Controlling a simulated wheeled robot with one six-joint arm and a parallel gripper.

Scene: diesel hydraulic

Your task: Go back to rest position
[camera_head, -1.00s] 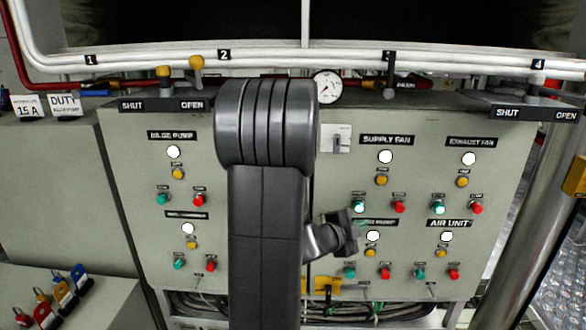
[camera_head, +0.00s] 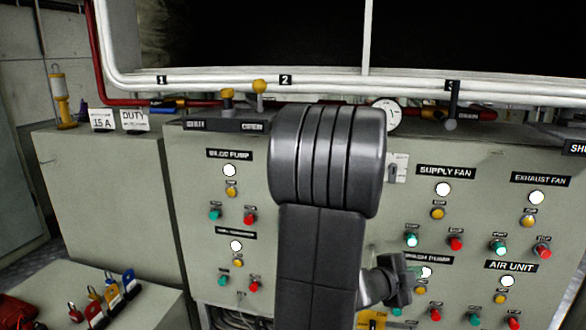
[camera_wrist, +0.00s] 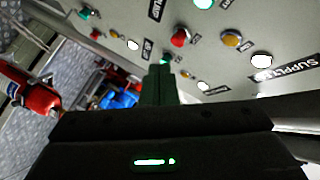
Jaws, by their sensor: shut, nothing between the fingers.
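My gripper (camera_head: 404,297) hangs in front of the grey control panel (camera_head: 200,170), low beside my dark arm, near the lower pump label. Its fingers look small and partly dark in the head view. In the wrist view the gripper (camera_wrist: 160,85) shows its fingers together, with nothing between them. The panel's buttons and lamps lie beyond the fingers there. My arm hides part of the panel's middle.
White pipes and a gauge (camera_head: 386,116) run along the panel's top, with yellow-knobbed valves (camera_head: 259,87). Several coloured padlocks (camera_head: 110,293) stand on a low surface at left. A red object (camera_wrist: 38,97) shows at left in the wrist view.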

